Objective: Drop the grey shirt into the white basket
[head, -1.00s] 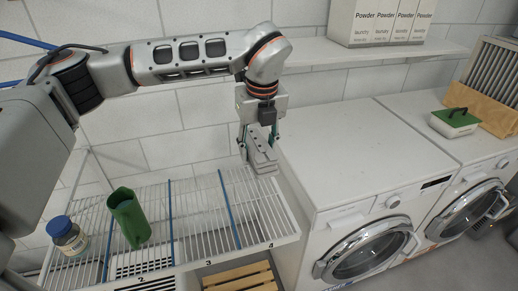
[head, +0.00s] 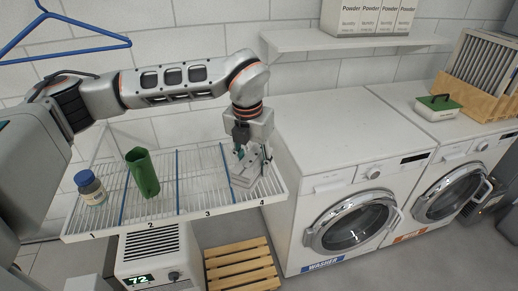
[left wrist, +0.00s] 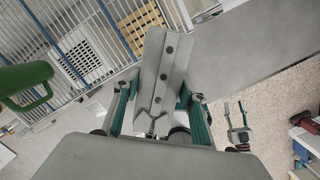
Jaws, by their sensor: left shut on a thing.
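My left gripper (head: 246,153) is shut on a grey angular piece (head: 246,174) over the right end of a white wire rack (head: 72,238), around section 4. In the left wrist view the piece (left wrist: 162,75) is long, rigid-looking and has several dark holes; it sits between the teal-sided fingers (left wrist: 158,112). I cannot tell whether it touches the rack. I see no grey shirt and no white basket as such. What looks like my right gripper (left wrist: 236,118) shows small in the left wrist view, its fingers apart.
On the rack stand a green container (head: 143,175) and a blue-capped jar (head: 91,188); blue dividers split its numbered sections. A washer (head: 350,160) stands close right. A wooden pallet (head: 240,268) lies below. A blue hanger (head: 60,40) hangs upper left; a shelf (head: 350,41) is above.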

